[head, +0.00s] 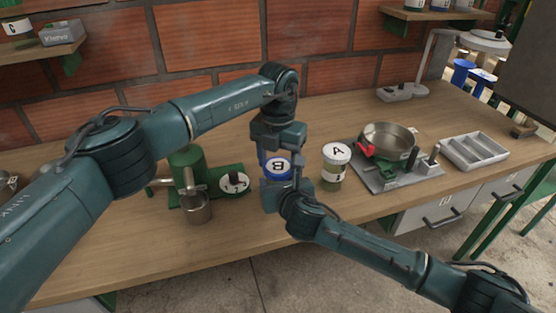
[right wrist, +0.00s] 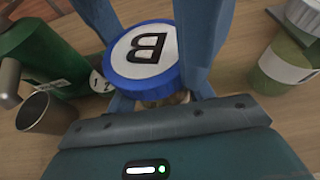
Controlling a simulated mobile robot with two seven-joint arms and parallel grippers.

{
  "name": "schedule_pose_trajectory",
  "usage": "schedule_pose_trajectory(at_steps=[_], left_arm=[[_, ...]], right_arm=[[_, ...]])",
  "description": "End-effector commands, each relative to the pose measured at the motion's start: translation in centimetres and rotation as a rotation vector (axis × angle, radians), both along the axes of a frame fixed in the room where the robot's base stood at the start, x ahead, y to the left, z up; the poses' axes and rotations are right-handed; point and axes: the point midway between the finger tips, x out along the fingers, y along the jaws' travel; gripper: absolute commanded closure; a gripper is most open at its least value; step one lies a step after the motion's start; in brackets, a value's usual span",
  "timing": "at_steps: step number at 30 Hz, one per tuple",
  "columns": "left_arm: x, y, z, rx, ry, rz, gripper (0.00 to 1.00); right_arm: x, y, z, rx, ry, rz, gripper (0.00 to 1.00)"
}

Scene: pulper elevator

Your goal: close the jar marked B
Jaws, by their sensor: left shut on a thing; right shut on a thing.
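The jar marked B has a blue-rimmed white lid (head: 278,167), which also shows large in the right wrist view (right wrist: 146,50). My left gripper (head: 277,158) comes down from above and is shut on the lid, a finger on either side. My right gripper (head: 279,190) comes in low from the right and is shut on the jar's body below the lid. Only a small brownish part of the body (right wrist: 167,99) shows under the lid; the fingers hide the rest. The lid is at the jar's mouth; I cannot tell how tightly it sits.
A jar marked A (head: 335,165) stands close to the right. A green machine (head: 188,165) and a metal cup (head: 196,208) stand to the left. A pan (head: 388,142) on a grey plate and a grey tray (head: 474,150) are farther right. The front wood is clear.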

Motion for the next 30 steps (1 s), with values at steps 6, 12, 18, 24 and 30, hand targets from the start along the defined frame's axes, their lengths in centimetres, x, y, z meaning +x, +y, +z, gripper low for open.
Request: schedule_pose_trajectory(at_steps=[6,12,18,24,30], left_arm=[[0.0,0.0,0.0,0.0,0.0,0.003,0.31],[0.0,0.0,0.0,0.0,0.0,0.003,0.17],[0.0,0.0,0.1,-0.001,0.0,0.003,0.17],[0.0,-0.1,1.6,-0.002,-0.002,0.002,0.17],[0.0,0.0,4.2,-0.001,-0.002,0.002,0.17]], right_arm=[[0.0,0.0,0.1,0.0,-0.002,-0.001,1.0],[0.0,0.0,0.1,0.001,-0.002,0.0,1.0],[0.0,0.0,0.1,0.001,-0.002,0.0,1.0],[0.0,0.0,0.1,0.0,-0.001,0.0,1.0],[0.0,0.0,0.1,0.0,-0.001,0.0,1.0]])
